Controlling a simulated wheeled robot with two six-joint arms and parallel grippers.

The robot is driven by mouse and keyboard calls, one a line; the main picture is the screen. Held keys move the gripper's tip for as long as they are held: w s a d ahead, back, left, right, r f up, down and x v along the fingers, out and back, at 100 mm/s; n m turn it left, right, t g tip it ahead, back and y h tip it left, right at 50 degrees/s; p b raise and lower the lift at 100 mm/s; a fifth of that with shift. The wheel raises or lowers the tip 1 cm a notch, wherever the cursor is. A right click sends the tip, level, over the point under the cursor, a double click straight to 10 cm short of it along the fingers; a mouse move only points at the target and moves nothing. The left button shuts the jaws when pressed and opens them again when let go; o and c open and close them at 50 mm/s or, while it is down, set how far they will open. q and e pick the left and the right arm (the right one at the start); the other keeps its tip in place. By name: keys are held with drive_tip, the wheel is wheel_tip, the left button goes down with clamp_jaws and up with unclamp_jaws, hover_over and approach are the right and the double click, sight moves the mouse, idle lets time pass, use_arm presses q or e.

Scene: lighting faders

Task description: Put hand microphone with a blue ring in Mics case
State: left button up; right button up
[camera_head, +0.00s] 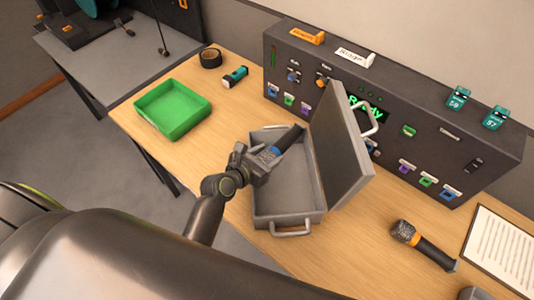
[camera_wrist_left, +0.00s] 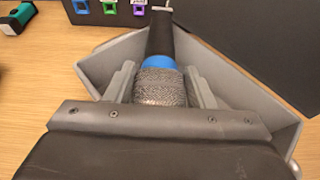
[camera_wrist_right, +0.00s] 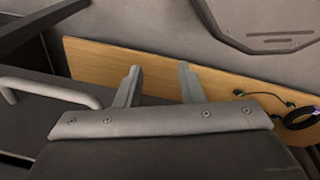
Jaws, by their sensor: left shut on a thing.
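The hand microphone with a blue ring (camera_head: 287,141) is in my left gripper (camera_head: 264,160), over the open grey case (camera_head: 290,220). In the left wrist view the gripper (camera_wrist_left: 163,92) is shut on the microphone's silver mesh head, and the blue ring (camera_wrist_left: 158,63) and black handle (camera_wrist_left: 160,35) point away. The case lid (camera_head: 340,145) stands open on the right. I cannot tell whether the microphone touches the case. My right gripper (camera_wrist_right: 157,85) shows only in its wrist view, open with nothing between its fingers.
A microphone with an orange ring (camera_head: 425,245) lies on the table to the right, near a paper sheet (camera_head: 502,245). A green tray (camera_head: 172,108), black tape roll (camera_head: 210,58) and teal flashlight (camera_head: 235,77) are at the left. A dark fader console (camera_head: 430,150) stands behind the case.

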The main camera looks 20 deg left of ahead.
use_arm(q)
drive_tip(key=shift+f, duration=0.15)
drive_tip(key=o, duration=1.2)
drive_tip(key=shift+c, duration=0.2)
drive_tip(key=shift+r, duration=0.5)
drive_tip(key=v, duration=1.2)
drive_tip(key=shift+b, duration=0.45)
drive_tip(key=shift+a, duration=0.1)
